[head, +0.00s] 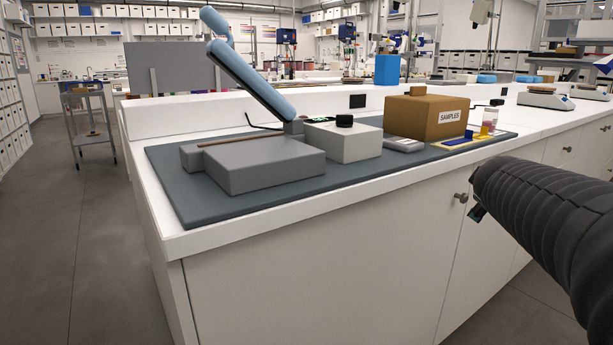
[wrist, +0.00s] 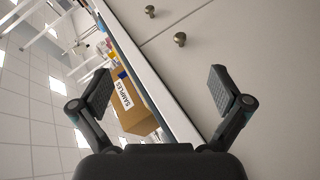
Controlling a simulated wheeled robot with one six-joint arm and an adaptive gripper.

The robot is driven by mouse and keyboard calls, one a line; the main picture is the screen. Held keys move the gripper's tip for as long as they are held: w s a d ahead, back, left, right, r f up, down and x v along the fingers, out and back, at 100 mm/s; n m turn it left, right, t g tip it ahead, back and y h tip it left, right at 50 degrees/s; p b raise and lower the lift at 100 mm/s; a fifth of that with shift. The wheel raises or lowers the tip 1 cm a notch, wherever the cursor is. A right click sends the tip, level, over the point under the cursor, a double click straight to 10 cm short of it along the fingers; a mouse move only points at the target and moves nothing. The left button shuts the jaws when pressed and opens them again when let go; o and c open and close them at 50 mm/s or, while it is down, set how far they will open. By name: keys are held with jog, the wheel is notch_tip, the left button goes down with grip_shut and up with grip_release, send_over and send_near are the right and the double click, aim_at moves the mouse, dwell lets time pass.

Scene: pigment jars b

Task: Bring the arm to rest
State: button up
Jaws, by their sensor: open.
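My arm reaches in from the right edge of the head view, a thick black sleeve in front of the bench. In the wrist view my gripper (wrist: 158,88) is open, its two black fingers spread wide with nothing between them. Beyond the fingers that view shows the bench edge and the white cabinet front, tilted. The gripper's fingers are not clear in the head view.
A grey mat (head: 210,210) on the white bench bears a grey block (head: 265,165), a blue padded arm (head: 250,80), a white box (head: 343,142), a brown SAMPLES box (head: 425,115), a small scale (head: 403,145) and a jar (head: 489,118).

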jog(key=s+a+f+m+g+y, duration=0.3)
jog(key=s+a+f, duration=0.6)
jog(key=s, duration=0.4)
jog(key=s+a+f+m+g+y, duration=0.3)
jog(key=s+a+f+m+y, duration=0.1)
jog(key=s+a+f, duration=0.6)
jog(key=s+a, duration=0.2)
jog(key=s, duration=0.1)
jog(key=shift+s, duration=0.2)
jog(key=shift+f, duration=0.1)
